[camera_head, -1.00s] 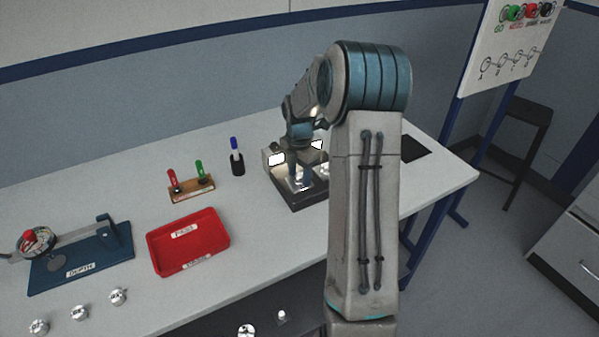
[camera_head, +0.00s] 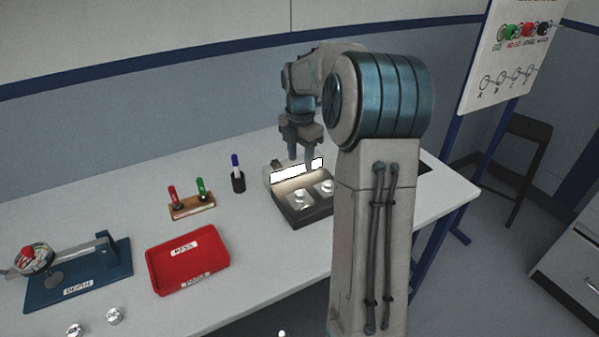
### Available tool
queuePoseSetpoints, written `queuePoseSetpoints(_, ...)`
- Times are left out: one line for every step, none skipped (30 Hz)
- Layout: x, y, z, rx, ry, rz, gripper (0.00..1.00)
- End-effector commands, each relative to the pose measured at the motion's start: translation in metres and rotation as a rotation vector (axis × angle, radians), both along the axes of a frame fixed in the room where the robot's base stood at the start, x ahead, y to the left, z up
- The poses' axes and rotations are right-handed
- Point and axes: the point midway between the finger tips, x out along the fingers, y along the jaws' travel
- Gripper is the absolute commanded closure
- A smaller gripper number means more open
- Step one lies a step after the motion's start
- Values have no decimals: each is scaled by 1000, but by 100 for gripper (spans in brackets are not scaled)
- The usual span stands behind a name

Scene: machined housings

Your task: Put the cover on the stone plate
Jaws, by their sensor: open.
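My gripper (camera_head: 302,162) is open, pointing down above the back of a dark base (camera_head: 295,217) with a lit white strip (camera_head: 297,172). Nothing shows between its fingers. Two silver round parts sit on the dark base, one at the front left (camera_head: 300,198) and one at the right (camera_head: 325,187). I cannot tell whether either is the cover. A dark flat plate (camera_head: 425,169), possibly the stone plate, lies at the table's right end, mostly hidden behind my arm.
A red tray (camera_head: 187,283) stands front left of the dark base. Behind it are a wooden stand (camera_head: 192,208) with red and green gauges and a black pen cup (camera_head: 238,183). A blue depth-gauge plate (camera_head: 110,272) and loose silver parts (camera_head: 114,316) lie at the left.

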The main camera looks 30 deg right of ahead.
Motion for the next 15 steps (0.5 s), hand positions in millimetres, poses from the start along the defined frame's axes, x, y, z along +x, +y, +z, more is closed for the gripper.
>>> queuePoseSetpoints(-1,2,4,-2,-1,-9,56)
queuePoseSetpoints(-3,4,6,-4,-2,-20,56)
queuePoseSetpoints(-6,9,9,-8,-5,-44,56)
queuePoseSetpoints(-9,13,11,-12,-7,-70,56)
queuePoseSetpoints(-13,18,14,-17,-12,-103,56)
queuePoseSetpoints(-19,27,18,-24,-19,-157,56)
queuePoseSetpoints(-26,34,22,-30,-25,-205,56)
queuePoseSetpoints(-33,41,25,-36,-33,-260,56)
queuePoseSetpoints(-43,51,29,-42,-47,-337,56)
queuePoseSetpoints(-51,58,32,-45,-56,-397,56)
queuePoseSetpoints(-60,65,35,-46,-66,-459,56)
queuePoseSetpoints(-70,74,38,-46,-82,-542,56)
queuePoseSetpoints(-79,80,40,-45,-92,-604,56)
queuePoseSetpoints(-88,86,42,-41,-102,-668,56)
queuePoseSetpoints(-100,94,44,-35,-118,-751,56)
